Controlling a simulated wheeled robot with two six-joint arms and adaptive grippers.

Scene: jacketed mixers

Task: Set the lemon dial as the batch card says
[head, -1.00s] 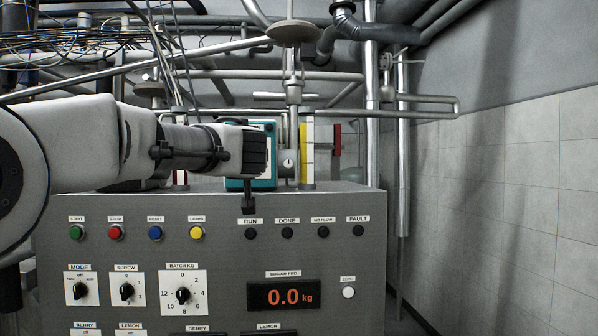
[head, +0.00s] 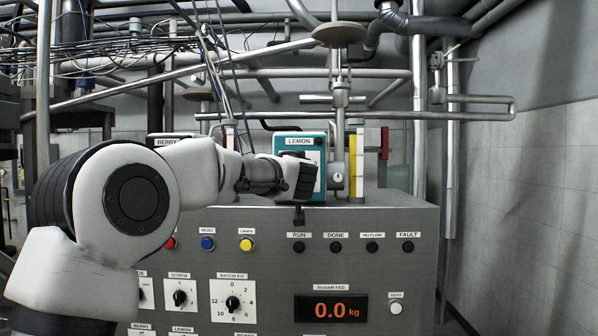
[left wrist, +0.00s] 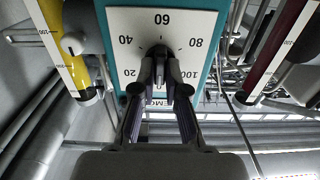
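The lemon dial is on a teal box labelled LEMON (head: 312,143) on top of the grey cabinet. In the left wrist view its white scale plate (left wrist: 120,22) appears upside-down on the box, with marks 20, 40, 60, 80 and 100 around a dark knob (left wrist: 160,52). My left gripper (left wrist: 161,72) is at this knob, its two fingertips close together on either side of it and seemingly shut on it. The fingers hide much of the knob and its pointer. In the head view my left gripper (head: 300,178) covers the dial. No batch card is readable. My right gripper is out of view.
The cabinet front (head: 262,262) carries buttons, lamps, a BATCH KG knob (head: 233,302) and a display (head: 332,308) reading 0.0 kg. A yellow gauge (head: 356,165) and pipes stand close right of the lemon box. A BERRY box (head: 165,140) is partly hidden behind my arm.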

